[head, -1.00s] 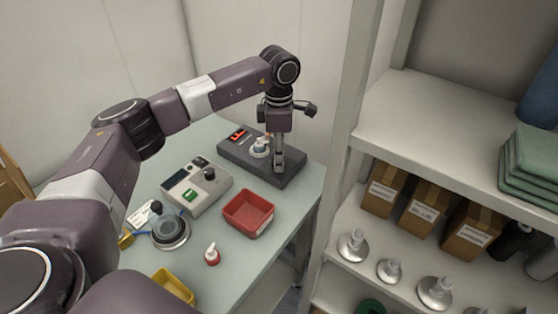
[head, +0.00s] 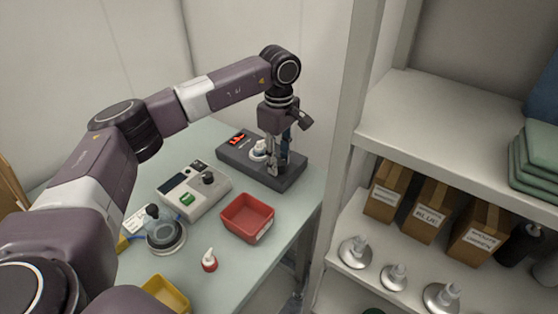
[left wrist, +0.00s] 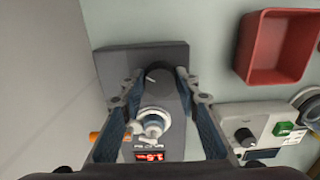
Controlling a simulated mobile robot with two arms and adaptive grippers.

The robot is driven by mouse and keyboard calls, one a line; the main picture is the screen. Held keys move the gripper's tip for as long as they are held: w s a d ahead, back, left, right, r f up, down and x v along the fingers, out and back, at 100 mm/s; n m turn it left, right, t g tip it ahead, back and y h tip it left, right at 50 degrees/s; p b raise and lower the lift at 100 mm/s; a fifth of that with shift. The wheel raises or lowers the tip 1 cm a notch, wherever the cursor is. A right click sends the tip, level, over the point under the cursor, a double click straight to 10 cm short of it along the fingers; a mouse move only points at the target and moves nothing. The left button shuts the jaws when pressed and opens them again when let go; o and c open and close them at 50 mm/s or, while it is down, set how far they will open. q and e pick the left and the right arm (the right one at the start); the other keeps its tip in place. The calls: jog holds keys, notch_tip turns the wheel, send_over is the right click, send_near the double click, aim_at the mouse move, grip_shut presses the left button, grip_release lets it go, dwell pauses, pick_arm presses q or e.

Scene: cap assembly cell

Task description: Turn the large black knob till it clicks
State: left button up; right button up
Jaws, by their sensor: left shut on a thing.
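The large black knob (left wrist: 158,76) sits on the dark grey device (left wrist: 112,66), which also stands at the back of the table in the head view (head: 288,181). My left gripper (left wrist: 159,74) points down over the device, with one fingertip on each side of the knob, shut on it. In the head view, my left gripper (head: 277,168) hides the knob. The device has a lit red display (left wrist: 150,155) and a white fitting (left wrist: 152,124) between the display and the knob. The display's text is too small to read. My right gripper is not in view.
A light grey unit (head: 185,192) with a smaller black knob (head: 208,178) and a red bin (head: 247,217) stand in front of the device. A red-and-white bottle (head: 210,261) and a yellow bin (head: 168,294) are nearer. A shelf post (head: 345,150) rises to the right.

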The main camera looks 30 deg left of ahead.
pick_arm(q)
jog(key=shift+w+a+r, duration=0.1)
jog(key=shift+w+r, duration=0.05)
jog(key=shift+r, duration=0.05)
jog(key=o, duration=1.2)
jog(key=shift+f, duration=0.1)
jog(key=shift+c, duration=0.2)
notch_tip(320, 180, up, 12)
